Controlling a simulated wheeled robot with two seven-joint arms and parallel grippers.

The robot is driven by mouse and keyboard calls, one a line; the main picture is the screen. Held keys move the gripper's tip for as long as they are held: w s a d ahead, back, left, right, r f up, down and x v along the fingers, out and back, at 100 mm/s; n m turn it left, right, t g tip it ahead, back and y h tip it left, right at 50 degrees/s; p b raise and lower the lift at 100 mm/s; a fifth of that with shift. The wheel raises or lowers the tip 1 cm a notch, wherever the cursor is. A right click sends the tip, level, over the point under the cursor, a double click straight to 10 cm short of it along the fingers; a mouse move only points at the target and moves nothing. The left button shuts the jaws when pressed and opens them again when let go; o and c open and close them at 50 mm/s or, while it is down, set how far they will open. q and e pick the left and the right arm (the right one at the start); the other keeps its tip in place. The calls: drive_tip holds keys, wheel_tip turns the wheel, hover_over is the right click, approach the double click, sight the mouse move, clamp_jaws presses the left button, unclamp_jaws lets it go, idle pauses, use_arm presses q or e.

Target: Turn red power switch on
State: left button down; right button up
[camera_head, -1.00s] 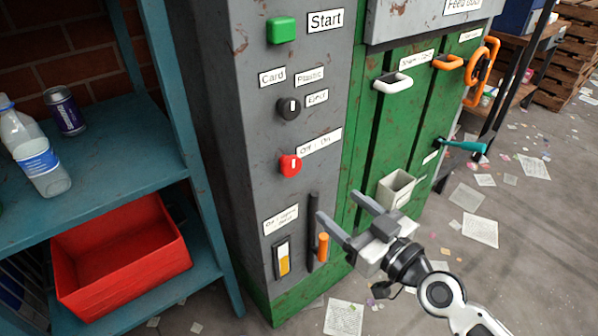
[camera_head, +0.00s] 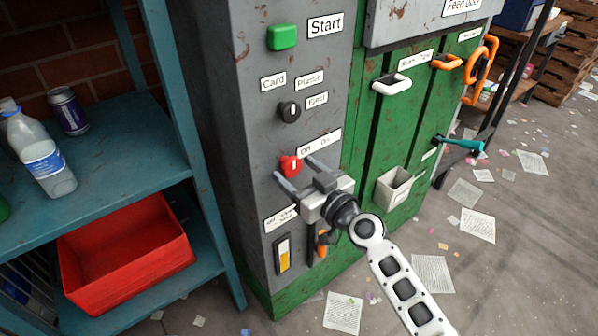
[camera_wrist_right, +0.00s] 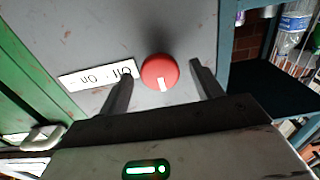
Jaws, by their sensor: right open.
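The red power switch (camera_head: 290,165) is a round knob with a white mark on the grey machine panel, left of a white Off/On label (camera_head: 320,141). My right gripper (camera_head: 291,173) is open, with its fingers pointing at the panel around the knob's height. In the right wrist view, the red knob (camera_wrist_right: 160,72) shows between the two open fingers (camera_wrist_right: 162,85), apart from both, its white mark toward the gripper. The Off/On label (camera_wrist_right: 97,76) appears upside down there, partly behind one finger. My left gripper is not in view.
A black selector knob (camera_head: 289,111) and green Start button (camera_head: 282,37) sit above on the panel. An orange handle (camera_head: 321,243) is below, partly hidden by my gripper. A teal shelf (camera_head: 110,190) with a red bin (camera_head: 125,285) stands left.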

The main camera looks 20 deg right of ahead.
drive_tip(key=c, duration=1)
drive_tip(key=shift+m, duration=0.4)
drive_tip(key=m, duration=0.3)
drive_tip(key=shift+m, duration=0.4)
drive_tip(key=m, duration=0.4)
drive_tip(key=shift+m, duration=0.3)
drive_tip(key=m, duration=0.8)
drive_tip(key=shift+m+p, duration=0.3)
